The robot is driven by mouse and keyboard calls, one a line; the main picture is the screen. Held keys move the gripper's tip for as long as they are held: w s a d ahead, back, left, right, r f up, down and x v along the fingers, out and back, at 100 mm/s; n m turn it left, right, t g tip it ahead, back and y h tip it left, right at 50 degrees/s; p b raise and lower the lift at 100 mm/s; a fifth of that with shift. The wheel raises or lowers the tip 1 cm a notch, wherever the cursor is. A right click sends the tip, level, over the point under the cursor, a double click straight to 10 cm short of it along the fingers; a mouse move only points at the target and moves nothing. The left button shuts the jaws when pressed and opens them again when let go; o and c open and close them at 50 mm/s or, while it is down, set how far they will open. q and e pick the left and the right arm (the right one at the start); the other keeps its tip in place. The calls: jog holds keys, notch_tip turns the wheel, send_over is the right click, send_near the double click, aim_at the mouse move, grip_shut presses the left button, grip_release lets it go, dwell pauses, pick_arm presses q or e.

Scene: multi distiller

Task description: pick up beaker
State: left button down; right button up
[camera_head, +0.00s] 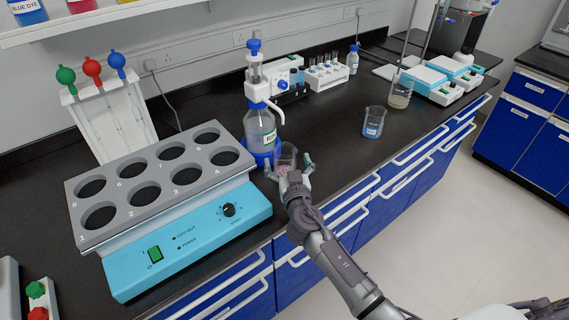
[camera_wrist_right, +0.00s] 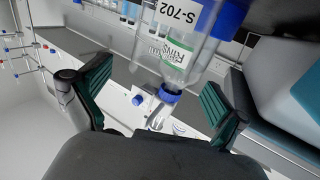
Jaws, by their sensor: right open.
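A clear glass beaker (camera_head: 287,153) stands on the black bench in front of the dispenser bottle, with a faint pinkish tint low in it. My right gripper (camera_head: 289,167) is open at the beaker's near side, its fingers spread to either side; I cannot tell whether they touch it. In the right wrist view the open fingers of my right gripper (camera_wrist_right: 158,80) show green pads, with clear glass and the green-labelled dispenser bottle (camera_wrist_right: 180,58) beyond. The beaker's outline is hard to separate from the bottle there. My left gripper is not in view.
The dispenser bottle (camera_head: 262,130) stands close behind the beaker. A blue heating block (camera_head: 190,238) with several round wells is at the left. Another beaker (camera_head: 374,122) stands further right, with clear bench between. A tube rack (camera_head: 327,78) is at the back.

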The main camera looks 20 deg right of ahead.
aim_at(285, 148)
jog(key=w, duration=0.3)
jog(key=shift+w+d, duration=0.15)
jog(key=shift+w, duration=0.1)
jog(key=shift+c, duration=0.2)
jog(key=c, duration=1.7)
jog(key=shift+o, duration=0.2)
jog(key=shift+r, duration=0.1)
jog(key=shift+r, duration=0.1)
jog(key=shift+r+p, duration=0.4)
jog(key=shift+r, duration=0.3)
jog(key=s+d+r+p, duration=0.1)
jog(key=s+d+r, duration=0.3)
jog(key=d+r, duration=0.5)
jog(key=shift+s+d+r, duration=0.15)
jog(key=shift+s+d, duration=0.25)
jog(key=shift+d, duration=0.45)
